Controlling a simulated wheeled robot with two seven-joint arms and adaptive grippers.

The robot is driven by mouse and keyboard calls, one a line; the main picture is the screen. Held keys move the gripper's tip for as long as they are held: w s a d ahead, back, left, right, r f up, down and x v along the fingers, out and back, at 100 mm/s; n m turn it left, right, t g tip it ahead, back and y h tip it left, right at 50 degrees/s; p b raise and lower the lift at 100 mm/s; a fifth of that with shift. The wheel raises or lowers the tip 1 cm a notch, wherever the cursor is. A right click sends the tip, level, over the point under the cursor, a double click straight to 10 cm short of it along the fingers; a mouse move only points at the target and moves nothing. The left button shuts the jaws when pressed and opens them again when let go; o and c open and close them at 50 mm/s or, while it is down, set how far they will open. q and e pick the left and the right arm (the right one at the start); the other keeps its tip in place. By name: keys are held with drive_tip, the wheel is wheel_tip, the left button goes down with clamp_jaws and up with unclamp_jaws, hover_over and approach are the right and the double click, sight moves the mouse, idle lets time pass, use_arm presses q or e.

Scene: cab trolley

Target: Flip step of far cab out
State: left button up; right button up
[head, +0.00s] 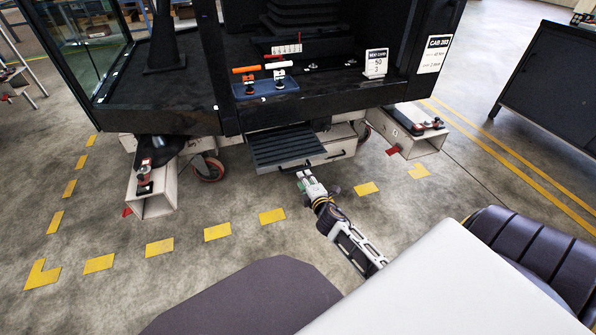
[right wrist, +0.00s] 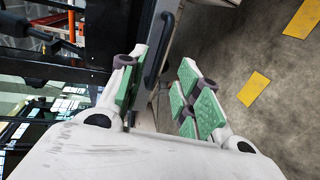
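The cab (head: 190,90) stands at the top of the head view, with a dark ribbed step (head: 287,146) at its front lower edge. The step slopes down over a pale box front (head: 318,157) that bears a thin dark handle. My right gripper (head: 305,178) is just in front of and below the step, at its near edge. In the right wrist view its green-padded fingers (right wrist: 163,64) stand apart, with a black curved bar (right wrist: 156,50) showing between or just beyond them. I cannot tell whether they touch it. My left gripper is not in view.
Pale beam ends (head: 152,190) and (head: 415,143) stick out on both sides under the cab. A caster wheel (head: 209,168) is left of the step. A blue tray (head: 264,87) with tools lies on the cab deck. A dark cabinet (head: 550,85) stands at right.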

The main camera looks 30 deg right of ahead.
sight(298, 169)
drive_tip(key=shift+b+x, duration=1.15)
drive_tip(key=shift+x, duration=3.05)
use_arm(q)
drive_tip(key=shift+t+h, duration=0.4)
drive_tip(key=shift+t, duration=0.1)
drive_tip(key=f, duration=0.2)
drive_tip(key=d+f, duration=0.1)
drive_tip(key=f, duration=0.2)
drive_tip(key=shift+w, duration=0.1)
use_arm(e)
drive_tip(key=shift+w, duration=0.15)
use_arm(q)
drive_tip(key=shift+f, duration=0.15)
use_arm(e)
drive_tip(key=c, duration=0.7)
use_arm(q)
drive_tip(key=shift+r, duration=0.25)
use_arm(e)
clamp_jaws()
